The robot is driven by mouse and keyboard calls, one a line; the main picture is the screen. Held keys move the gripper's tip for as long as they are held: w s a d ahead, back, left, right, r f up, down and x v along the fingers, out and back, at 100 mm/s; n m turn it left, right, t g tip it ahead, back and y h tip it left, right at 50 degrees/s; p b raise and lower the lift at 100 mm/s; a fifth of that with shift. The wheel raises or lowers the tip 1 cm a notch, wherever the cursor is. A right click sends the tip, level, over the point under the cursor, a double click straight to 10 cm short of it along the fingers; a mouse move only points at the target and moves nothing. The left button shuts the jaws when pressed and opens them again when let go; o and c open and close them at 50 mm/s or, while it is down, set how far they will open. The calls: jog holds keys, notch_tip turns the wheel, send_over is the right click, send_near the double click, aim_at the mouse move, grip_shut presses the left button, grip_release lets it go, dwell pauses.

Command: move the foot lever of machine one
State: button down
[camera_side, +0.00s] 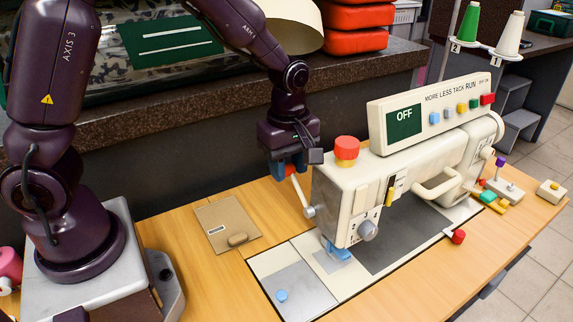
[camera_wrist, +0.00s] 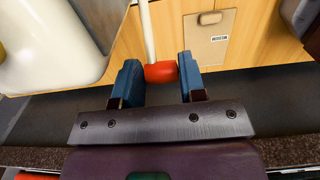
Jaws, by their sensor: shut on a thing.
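A white sewing machine (camera_side: 345,205) stands on the wooden table; its display reads OFF. A thin white lever (camera_side: 299,192) rises from a pivot on its left end and has a red knob (camera_wrist: 160,72) at its tip. My gripper (camera_side: 289,170) is beside the machine's left end, above the table. In the wrist view, its blue fingers (camera_wrist: 158,66) are shut on the red knob, one on each side. The white rod (camera_wrist: 147,30) runs away from the knob. The blue presser foot (camera_side: 338,250) is under the machine head; whether it touches the plate I cannot tell.
A brown panel with a knob (camera_side: 228,222) lies on the table to the left. A large red knob (camera_side: 347,149) tops the machine near my gripper. A dark stone ledge (camera_side: 200,120) runs behind. Thread cones (camera_side: 468,22) stand at the back right.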

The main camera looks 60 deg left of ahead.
jog(key=shift+d, duration=0.45)
jog(key=c, duration=0.9)
grip_release()
jog(key=shift+o, duration=1.1)
jog(key=shift+a, duration=0.15)
notch_tip(320, 180, up, 13)
